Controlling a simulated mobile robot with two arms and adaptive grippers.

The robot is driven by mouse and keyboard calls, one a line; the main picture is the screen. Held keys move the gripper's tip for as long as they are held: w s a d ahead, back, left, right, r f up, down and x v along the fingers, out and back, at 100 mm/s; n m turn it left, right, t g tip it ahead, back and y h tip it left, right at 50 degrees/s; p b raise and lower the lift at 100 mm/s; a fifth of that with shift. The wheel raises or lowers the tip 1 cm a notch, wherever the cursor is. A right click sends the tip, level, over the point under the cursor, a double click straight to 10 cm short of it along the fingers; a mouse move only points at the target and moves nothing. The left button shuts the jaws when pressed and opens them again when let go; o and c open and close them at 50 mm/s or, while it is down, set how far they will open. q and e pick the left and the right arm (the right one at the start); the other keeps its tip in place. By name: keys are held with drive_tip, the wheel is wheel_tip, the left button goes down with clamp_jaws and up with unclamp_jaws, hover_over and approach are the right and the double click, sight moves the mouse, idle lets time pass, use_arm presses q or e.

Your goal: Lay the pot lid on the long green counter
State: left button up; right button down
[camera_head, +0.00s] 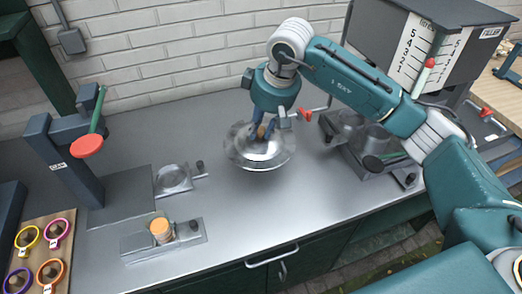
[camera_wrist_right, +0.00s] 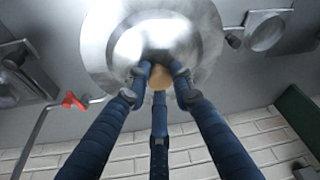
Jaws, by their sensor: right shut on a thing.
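The pot lid (camera_head: 240,156) is a round, shiny metal disc with a tan knob. My right gripper (camera_head: 262,132) reaches down over it and is shut on the knob. The right wrist view shows dark blue fingers around the knob (camera_wrist_right: 161,76), with the lid (camera_wrist_right: 125,50) beyond. The lid is over the middle of a long counter (camera_head: 225,205) with a grey metal top and dark green front. I cannot tell whether its rim touches the top. My left gripper is not in view.
A press with a red knob (camera_head: 87,146) stands at left, near a small metal plate (camera_head: 173,179) and a block with an orange-tan puck (camera_head: 160,230). A board of coloured rings (camera_head: 35,225) is far left. A dark machine (camera_head: 420,45) stands right. The counter front centre is clear.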

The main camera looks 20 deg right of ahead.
sight(262, 139)
wheel_tip(262, 139, down, 6)
drive_tip(key=shift+r+p, duration=0.15)
drive_tip(key=shift+p, duration=0.45)
wheel_tip(262, 139, down, 4)
drive_tip(key=shift+r+p, duration=0.15)
drive_tip(key=shift+p, duration=0.4)
drive_tip(key=shift+f, duration=0.3)
drive_tip(key=c, duration=1.5)
unclamp_jaws()
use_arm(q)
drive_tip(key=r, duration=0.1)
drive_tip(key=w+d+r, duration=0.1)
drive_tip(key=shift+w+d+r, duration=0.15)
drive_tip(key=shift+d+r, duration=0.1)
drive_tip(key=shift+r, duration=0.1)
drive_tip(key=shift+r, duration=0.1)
